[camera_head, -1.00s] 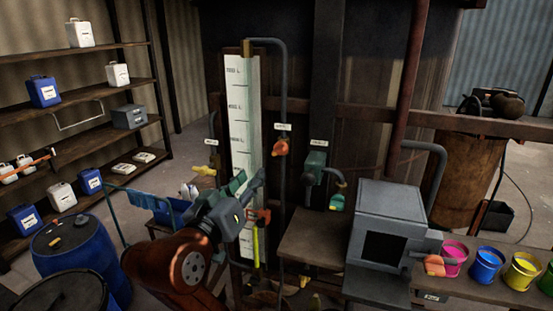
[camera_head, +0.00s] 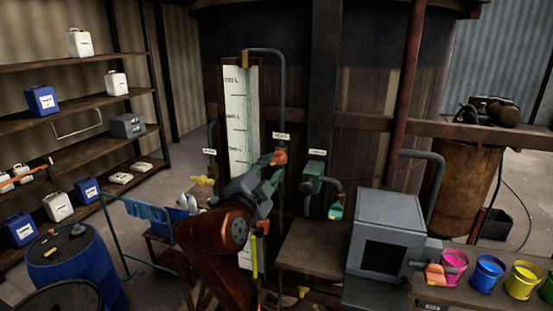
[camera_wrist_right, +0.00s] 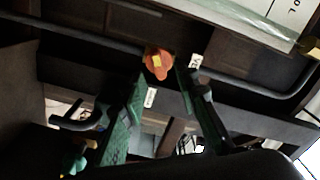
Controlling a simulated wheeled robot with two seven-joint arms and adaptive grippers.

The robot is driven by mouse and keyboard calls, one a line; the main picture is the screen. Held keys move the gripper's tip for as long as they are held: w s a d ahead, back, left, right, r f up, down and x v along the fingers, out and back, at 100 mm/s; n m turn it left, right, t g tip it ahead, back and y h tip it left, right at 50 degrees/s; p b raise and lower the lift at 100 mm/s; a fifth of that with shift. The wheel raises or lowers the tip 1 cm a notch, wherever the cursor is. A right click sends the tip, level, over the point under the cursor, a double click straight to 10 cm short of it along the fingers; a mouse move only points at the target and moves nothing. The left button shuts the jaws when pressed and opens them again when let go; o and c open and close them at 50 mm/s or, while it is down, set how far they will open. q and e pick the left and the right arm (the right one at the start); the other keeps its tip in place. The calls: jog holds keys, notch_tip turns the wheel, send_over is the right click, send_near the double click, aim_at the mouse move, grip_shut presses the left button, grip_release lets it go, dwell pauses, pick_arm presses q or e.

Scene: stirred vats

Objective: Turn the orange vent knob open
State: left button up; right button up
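The orange vent knob (camera_head: 279,157) sits on the vertical grey pipe under a small white label (camera_head: 282,136), right of the white level gauge. In the right wrist view the orange knob (camera_wrist_right: 158,62) shows with a yellow patch on its front. My right gripper (camera_head: 267,173) has its green fingers at the knob's lower left. In the wrist view its fingers are spread apart, with the knob between their tips. I cannot tell whether they touch it. My left gripper is not in view.
A teal-handled valve (camera_head: 336,211) and its pipe stand right of the knob. The white level gauge (camera_head: 236,115) is close on the left, with a yellow valve (camera_head: 202,181) beyond it. A grey box (camera_head: 388,230) and paint buckets (camera_head: 488,272) are at the lower right.

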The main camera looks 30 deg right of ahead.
aim_at(277, 162)
jog(key=p+x, duration=0.1)
jog(key=x, duration=0.1)
jog(key=shift+w+d+r, duration=0.1)
jog(key=shift+w+d, duration=0.05)
jog(key=shift+d, duration=0.25)
jog(key=shift+w+d, duration=0.35)
jog(key=shift+w, duration=0.1)
jog(key=shift+c, duration=0.5)
grip_shut()
